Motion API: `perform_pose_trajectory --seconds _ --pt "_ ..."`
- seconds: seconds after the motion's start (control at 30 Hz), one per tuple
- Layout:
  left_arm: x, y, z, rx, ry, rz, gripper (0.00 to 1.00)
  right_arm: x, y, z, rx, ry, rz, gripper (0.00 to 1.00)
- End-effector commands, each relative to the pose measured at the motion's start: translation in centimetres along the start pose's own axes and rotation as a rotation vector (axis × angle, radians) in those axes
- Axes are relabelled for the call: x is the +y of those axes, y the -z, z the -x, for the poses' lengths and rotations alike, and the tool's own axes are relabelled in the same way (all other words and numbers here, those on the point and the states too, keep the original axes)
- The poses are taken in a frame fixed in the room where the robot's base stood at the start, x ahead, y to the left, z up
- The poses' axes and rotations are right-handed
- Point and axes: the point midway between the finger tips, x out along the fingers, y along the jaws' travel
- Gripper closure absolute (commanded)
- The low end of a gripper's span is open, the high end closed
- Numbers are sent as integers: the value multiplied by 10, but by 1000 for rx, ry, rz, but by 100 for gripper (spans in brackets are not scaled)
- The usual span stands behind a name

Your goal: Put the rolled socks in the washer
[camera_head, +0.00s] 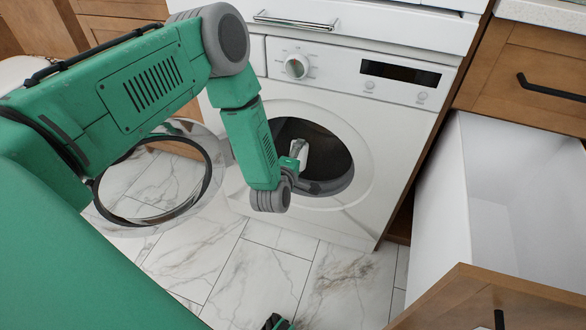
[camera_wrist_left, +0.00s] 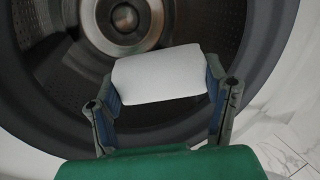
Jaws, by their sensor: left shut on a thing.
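The white washer (camera_head: 387,127) stands with its round glass door (camera_head: 160,190) swung open to the left. My left gripper (camera_head: 298,158) is at the door opening, pointing into the drum. In the left wrist view its two fingers are shut on the white rolled socks (camera_wrist_left: 158,78), one finger on each side. The socks are held in front of the dark drum (camera_wrist_left: 205,30), within the rim of the opening as seen there. At the bottom edge of the head view, a small green and dark part shows, perhaps my right gripper; its jaws cannot be made out.
An open drawer (camera_head: 440,218) with white inner walls juts out to the right of the washer. Wooden cabinet fronts (camera_head: 535,70) stand beside it. The marble tile floor (camera_head: 255,280) in front of the washer is clear. The open door lies beneath and behind my left arm.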

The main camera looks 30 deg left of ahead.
Motion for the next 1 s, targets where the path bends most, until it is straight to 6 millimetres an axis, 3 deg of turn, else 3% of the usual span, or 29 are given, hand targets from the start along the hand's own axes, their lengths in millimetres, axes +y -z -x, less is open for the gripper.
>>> perform_pose_trajectory --seconds 0.6,1.0 --pt "31 0 -86 1 -1 1 60 0 0 0 0 0 0 0" --pt "39 -1 -108 0 -1 1 60 0 0 0 0 0 0 0"
